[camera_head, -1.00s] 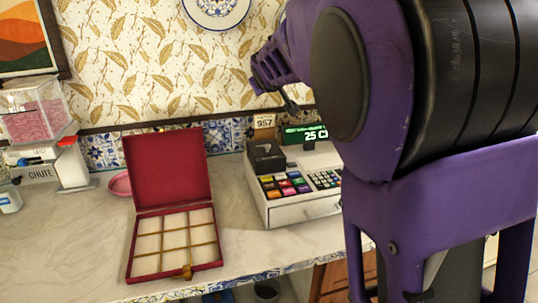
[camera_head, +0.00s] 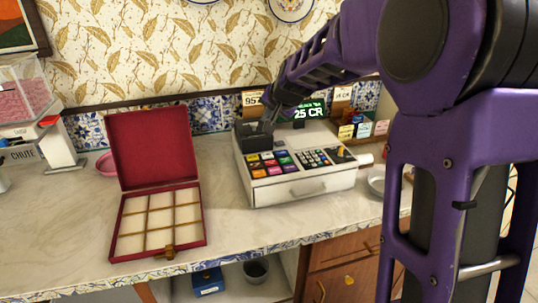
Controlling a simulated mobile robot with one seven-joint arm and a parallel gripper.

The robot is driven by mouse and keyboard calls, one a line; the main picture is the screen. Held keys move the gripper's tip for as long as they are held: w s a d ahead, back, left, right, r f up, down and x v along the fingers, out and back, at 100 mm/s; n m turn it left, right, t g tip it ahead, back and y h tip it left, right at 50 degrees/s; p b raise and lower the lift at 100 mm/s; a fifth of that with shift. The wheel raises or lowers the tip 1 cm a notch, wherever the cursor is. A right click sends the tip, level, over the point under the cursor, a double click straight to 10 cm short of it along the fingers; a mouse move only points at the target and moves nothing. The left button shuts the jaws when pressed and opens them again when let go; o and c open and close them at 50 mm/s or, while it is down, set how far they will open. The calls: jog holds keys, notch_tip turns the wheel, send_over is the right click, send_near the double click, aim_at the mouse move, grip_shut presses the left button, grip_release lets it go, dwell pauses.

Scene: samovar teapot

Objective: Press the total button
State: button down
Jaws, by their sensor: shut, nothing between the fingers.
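A white cash register (camera_head: 300,185) stands on the counter, with a green-lit display (camera_head: 309,112) reading "25 CR". Its sloping top carries coloured keys (camera_head: 268,164) on the left and a dark number keypad (camera_head: 314,157) to the right. An orange-yellow piece (camera_head: 344,151) lies right of the keypad. Key labels are too small to read, so I cannot tell which is the total button. My gripper (camera_head: 267,124) is shut and empty. It points down over the dark box (camera_head: 253,135) at the register's back left, above and behind the coloured keys; I cannot tell if it touches.
An open red box (camera_head: 160,222) with an empty gridded tray stands left of the register. A chute dispenser (camera_head: 25,115) is at far left. Small coloured boxes (camera_head: 362,129) stand behind right, and a bowl (camera_head: 376,182) is at right. The counter between box and register is clear.

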jog(key=b, duration=0.5)
send_over(264, 153)
jog(key=s+d, duration=0.1)
jog(key=s, duration=0.1)
notch_tip(264, 153, down, 7)
jog(key=shift+r, duration=0.2)
jog(key=shift+f+b, duration=0.35)
jog(key=shift+f, duration=0.75)
dwell(0.7)
jog(key=shift+f, duration=0.4)
jog(key=shift+f, duration=0.4)
dwell(0.5)
jog(key=shift+r+p, duration=0.55)
jog(key=shift+r, duration=0.25)
